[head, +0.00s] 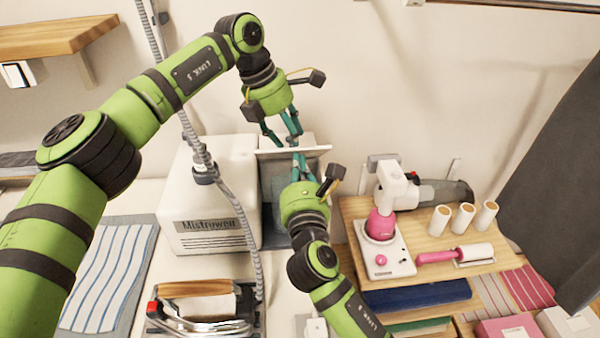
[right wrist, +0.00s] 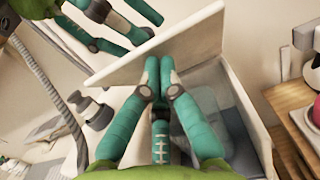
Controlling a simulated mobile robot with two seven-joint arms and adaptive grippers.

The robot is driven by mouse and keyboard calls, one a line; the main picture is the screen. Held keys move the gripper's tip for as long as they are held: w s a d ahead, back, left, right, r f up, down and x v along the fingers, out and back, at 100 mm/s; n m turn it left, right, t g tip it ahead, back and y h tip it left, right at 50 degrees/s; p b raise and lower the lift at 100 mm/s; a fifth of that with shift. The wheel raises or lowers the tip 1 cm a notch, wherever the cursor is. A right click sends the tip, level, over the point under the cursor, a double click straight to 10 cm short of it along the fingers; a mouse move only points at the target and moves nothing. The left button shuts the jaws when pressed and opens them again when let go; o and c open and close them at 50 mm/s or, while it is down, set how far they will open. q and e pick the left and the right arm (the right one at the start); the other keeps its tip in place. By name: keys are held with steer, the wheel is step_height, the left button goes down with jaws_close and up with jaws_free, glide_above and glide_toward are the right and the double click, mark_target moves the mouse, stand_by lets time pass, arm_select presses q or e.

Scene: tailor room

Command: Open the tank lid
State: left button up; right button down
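The white machine marked "Mistrowen" (head: 205,215) stands against the wall, with a translucent grey-blue tank (head: 272,205) on its right side. The tank's white lid (head: 318,150) is raised and tilted above the tank, which shows open below it. In the right wrist view the lid (right wrist: 200,38) crosses above the tank (right wrist: 208,115). My right gripper (right wrist: 159,60) has its fingers together, with the tips at the lid's near face; contact is hard to tell. My left gripper (head: 286,138) is behind the lid, its fingers apart and empty.
Right of the tank, a wooden board (head: 440,235) carries a white-and-pink device (head: 383,230), several rolls (head: 464,217) and a pink-handled roller (head: 455,254). A metal-framed item (head: 205,305) stands in front of the machine. A ribbed hose (head: 235,210) hangs across the machine's front.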

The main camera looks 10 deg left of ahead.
arm_select(q)
steer(key=shift+s+f, duration=0.1)
steer(key=shift+f, duration=0.35)
steer(key=shift+a+r, duration=0.1)
